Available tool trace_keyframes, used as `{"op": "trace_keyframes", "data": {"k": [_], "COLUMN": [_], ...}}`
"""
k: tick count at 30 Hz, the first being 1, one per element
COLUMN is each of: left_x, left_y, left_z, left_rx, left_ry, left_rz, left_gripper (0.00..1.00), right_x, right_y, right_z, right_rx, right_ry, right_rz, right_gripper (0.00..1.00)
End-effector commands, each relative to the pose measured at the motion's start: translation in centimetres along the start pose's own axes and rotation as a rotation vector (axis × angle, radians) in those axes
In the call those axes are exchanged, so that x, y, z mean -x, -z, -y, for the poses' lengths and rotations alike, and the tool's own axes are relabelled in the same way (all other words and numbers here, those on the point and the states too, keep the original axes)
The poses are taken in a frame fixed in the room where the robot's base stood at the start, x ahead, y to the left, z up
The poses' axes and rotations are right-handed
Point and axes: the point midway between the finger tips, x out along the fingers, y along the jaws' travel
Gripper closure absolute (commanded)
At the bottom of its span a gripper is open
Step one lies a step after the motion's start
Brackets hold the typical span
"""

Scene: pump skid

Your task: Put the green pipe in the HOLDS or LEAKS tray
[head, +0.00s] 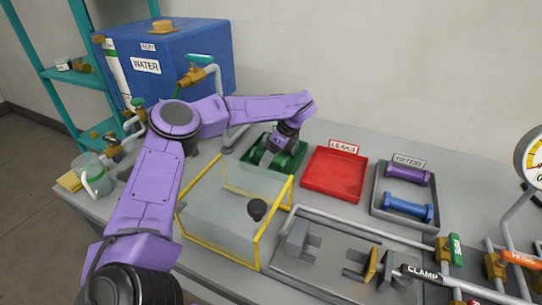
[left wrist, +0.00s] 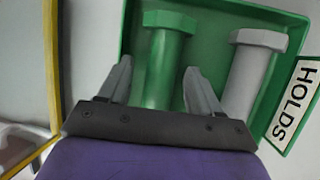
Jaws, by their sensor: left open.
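The green pipe (left wrist: 164,62) lies in the green HOLDS tray (left wrist: 215,14), beside a grey pipe (left wrist: 248,72). My left gripper (left wrist: 156,72) is open, with one finger on each side of the green pipe. I cannot tell whether the fingers touch it. In the head view my left gripper (head: 268,158) reaches down into the green tray (head: 299,158), and the arm and gripper hide much of what lies inside. The red LEAKS tray (head: 333,174) stands to its right and looks empty. My right gripper is not in view.
The grey TO TEST tray (head: 381,213) holds a purple pipe (head: 408,175) and a blue pipe (head: 407,208). A clear yellow-edged box (head: 236,210) stands in front of the green tray. The clamp fixture (head: 345,262) is front right. A blue water tank (head: 170,65) stands behind left.

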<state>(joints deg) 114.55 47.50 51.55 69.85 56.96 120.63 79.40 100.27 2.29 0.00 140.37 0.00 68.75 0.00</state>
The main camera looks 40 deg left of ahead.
Motion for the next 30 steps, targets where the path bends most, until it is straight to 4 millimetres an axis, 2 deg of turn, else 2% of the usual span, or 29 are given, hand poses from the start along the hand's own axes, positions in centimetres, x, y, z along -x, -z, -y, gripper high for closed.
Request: {"op": "trace_keyframes", "data": {"k": [5,12,15,18,25,30], "left_x": [2.2,8.0,9.6,10.4,10.7,13.5], "left_y": [0.1,0.1,0.0,0.0,-0.1,-1.2], "left_z": [0.1,0.1,0.1,0.0,0.0,-0.5], "left_rx": [0.001,0.002,0.002,0.001,0.001,0.0], "left_ry": [0.005,0.006,0.002,0.002,0.001,0.002], "left_rz": [0.001,0.001,0.001,0.0,-0.001,-0.001], "left_gripper": [0.36,0.36,0.36,0.36,0.36,0.36], "right_x": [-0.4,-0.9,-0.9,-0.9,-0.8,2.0], "right_y": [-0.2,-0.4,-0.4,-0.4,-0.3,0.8], "right_z": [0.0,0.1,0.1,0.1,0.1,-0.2], "right_rx": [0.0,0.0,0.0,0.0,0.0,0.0], "right_ry": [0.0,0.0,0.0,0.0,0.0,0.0], "right_rz": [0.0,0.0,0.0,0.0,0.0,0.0], "right_gripper": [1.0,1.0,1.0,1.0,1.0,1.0]}}
